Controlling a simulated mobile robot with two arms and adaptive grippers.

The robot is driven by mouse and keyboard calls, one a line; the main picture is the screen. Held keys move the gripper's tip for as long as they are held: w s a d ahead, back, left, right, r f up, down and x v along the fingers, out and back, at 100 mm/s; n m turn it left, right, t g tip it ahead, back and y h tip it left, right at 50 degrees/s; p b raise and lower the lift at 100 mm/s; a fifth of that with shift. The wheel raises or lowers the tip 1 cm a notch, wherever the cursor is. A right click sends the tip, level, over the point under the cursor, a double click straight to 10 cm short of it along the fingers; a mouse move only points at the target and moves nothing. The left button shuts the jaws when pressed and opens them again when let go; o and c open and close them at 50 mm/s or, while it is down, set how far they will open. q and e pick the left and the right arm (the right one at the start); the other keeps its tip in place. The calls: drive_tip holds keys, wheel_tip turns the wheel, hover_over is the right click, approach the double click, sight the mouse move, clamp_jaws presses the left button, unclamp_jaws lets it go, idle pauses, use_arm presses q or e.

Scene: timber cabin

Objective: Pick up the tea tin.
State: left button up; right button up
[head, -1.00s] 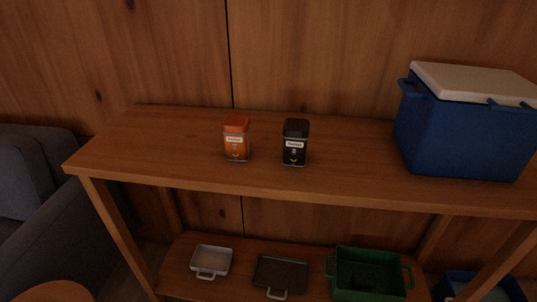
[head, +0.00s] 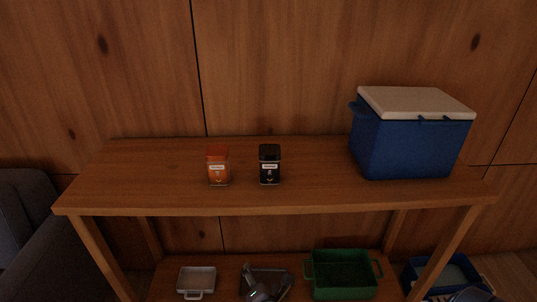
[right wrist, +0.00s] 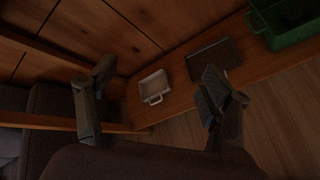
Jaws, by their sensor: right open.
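An orange tin (head: 218,167) with a red-orange lid and a black tin (head: 269,166) stand upright, a little apart, on the top shelf of a wooden rack. Their labels are too small to read, so I cannot tell which holds tea. My right gripper (head: 267,282) is low at the bottom edge of the head view, in front of the rack and below the top shelf. It is open and empty. In the right wrist view its spread fingers (right wrist: 158,78) show with nothing between them, and no tin shows. My left gripper is not in view.
A blue cooler (head: 410,138) with a white lid stands at the right of the top shelf (head: 310,195). The lower shelf holds a white tray (head: 197,280), a dark tray (right wrist: 213,58) and a green crate (head: 342,282). A dark sofa (head: 40,240) is at left.

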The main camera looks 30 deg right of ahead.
wheel_tip(320, 180, up, 16)
drive_tip(key=w+d+n+t+h+p, duration=0.2)
drive_tip(key=n+t+h, duration=0.1)
drive_tip(key=n, duration=0.2)
drive_tip(key=n+t+h+p, duration=0.1)
drive_tip(key=n+h, duration=0.1)
drive_tip(key=n, duration=0.1)
approach(270, 164)
drive_tip(key=shift+n, duration=0.4)
drive_tip(key=x, duration=0.2)
drive_tip(key=p+x, duration=0.1)
drive_tip(key=x, duration=0.4)
drive_tip(key=shift+s+d+r, duration=0.1)
drive_tip(key=shift+s+r, duration=0.05)
drive_tip(key=shift+r, duration=0.15)
drive_tip(key=shift+f+x, duration=0.15)
drive_tip(key=shift+x, duration=1.4)
drive_tip(key=shift+f+x, duration=0.15)
drive_tip(key=shift+x, duration=1.35)
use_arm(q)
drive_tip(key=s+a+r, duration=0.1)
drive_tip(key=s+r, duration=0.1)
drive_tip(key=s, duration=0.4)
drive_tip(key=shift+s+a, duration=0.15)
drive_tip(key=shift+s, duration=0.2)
use_arm(e)
drive_tip(key=shift+r, duration=0.1)
drive_tip(key=c, duration=1.5)
